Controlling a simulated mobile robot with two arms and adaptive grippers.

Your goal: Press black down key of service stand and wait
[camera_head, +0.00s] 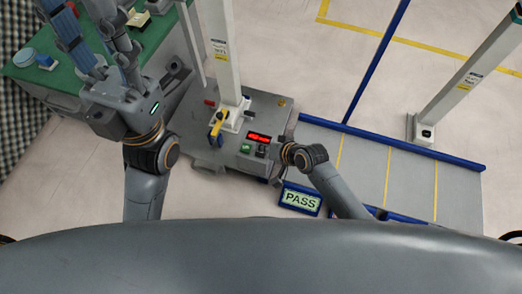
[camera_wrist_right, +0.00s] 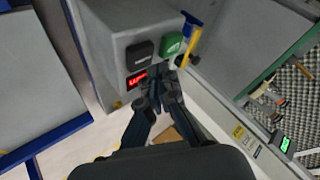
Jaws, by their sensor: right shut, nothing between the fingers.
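The service stand (camera_head: 200,150) is a grey box with a pale column rising from it. Its black key (camera_head: 262,151) sits beside a green key (camera_head: 246,148), below a lit red display (camera_head: 259,137). In the right wrist view the black key (camera_wrist_right: 139,55), the green key (camera_wrist_right: 172,44) and the red display (camera_wrist_right: 136,79) show on the box. My right gripper (camera_wrist_right: 157,84) is shut and empty, its fingertips close to the panel below the keys; contact cannot be told. In the head view it is close right of the panel. My left gripper (camera_head: 112,14) is at the upper left, its fingers unclear.
A yellow lever (camera_head: 216,125) stands by the column. A green-topped bench (camera_head: 50,75) is at the left. A blue-framed sign reading PASS (camera_head: 300,198) is below the stand. Right of it lie a blue-edged grey platform (camera_head: 400,180) and another pale post (camera_head: 470,75).

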